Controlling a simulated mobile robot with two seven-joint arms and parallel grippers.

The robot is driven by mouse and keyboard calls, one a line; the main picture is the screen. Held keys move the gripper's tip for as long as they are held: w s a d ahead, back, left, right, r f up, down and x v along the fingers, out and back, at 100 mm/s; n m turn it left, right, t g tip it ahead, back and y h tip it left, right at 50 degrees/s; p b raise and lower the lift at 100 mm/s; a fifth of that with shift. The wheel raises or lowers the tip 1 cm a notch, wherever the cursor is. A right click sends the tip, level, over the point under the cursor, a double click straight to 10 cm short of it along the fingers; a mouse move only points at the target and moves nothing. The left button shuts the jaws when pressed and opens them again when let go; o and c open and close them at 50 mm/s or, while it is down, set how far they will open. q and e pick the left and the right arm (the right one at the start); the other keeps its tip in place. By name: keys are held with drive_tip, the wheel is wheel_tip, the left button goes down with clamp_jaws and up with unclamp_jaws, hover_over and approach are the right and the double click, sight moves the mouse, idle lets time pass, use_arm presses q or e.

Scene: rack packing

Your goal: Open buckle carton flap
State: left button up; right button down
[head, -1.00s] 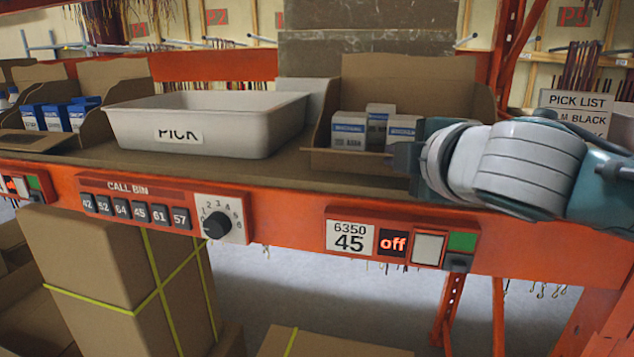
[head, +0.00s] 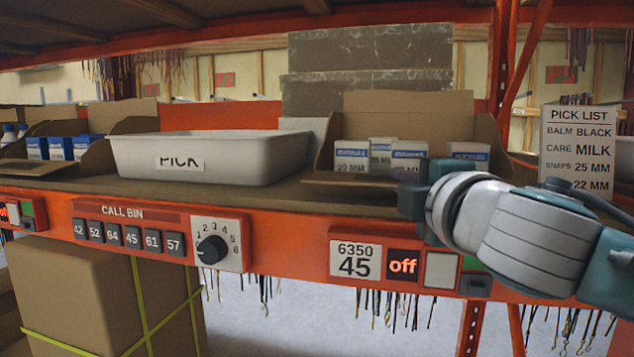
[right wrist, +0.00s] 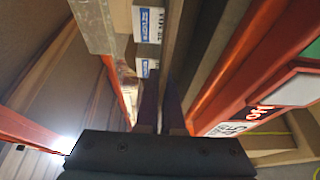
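The brown carton (head: 408,102) stands on the orange rack's shelf, with several small blue-and-white boxes (head: 409,152) inside marked 22 MM and 25 MM. Its low front flap (head: 345,181) runs along the shelf front; its exact angle is hard to tell. My right gripper (head: 408,190) is at the carton's front, right of the flap's visible part, which it partly hides. In the right wrist view its two dark fingers (right wrist: 159,108) lie close together beside the small boxes (right wrist: 148,25). Whether they pinch the flap is unclear. My left gripper is not in view.
A white PICK tote (head: 235,150) stands left of the carton. A pick list sign (head: 579,150) is at the right. The orange shelf beam (head: 290,240) carries a dial and an "off" display. Taped cartons (head: 85,290) stand below.

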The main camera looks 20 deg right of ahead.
drive_tip(key=c, duration=1)
unclamp_jaws()
drive_tip(key=shift+c, duration=0.2)
drive_tip(key=s+a+b, duration=0.1)
drive_tip(key=s+b, duration=0.1)
drive_tip(key=s, duration=0.7)
drive_tip(key=shift+s+a, duration=0.2)
drive_tip(key=shift+s, duration=0.2)
drive_tip(key=shift+r, duration=0.1)
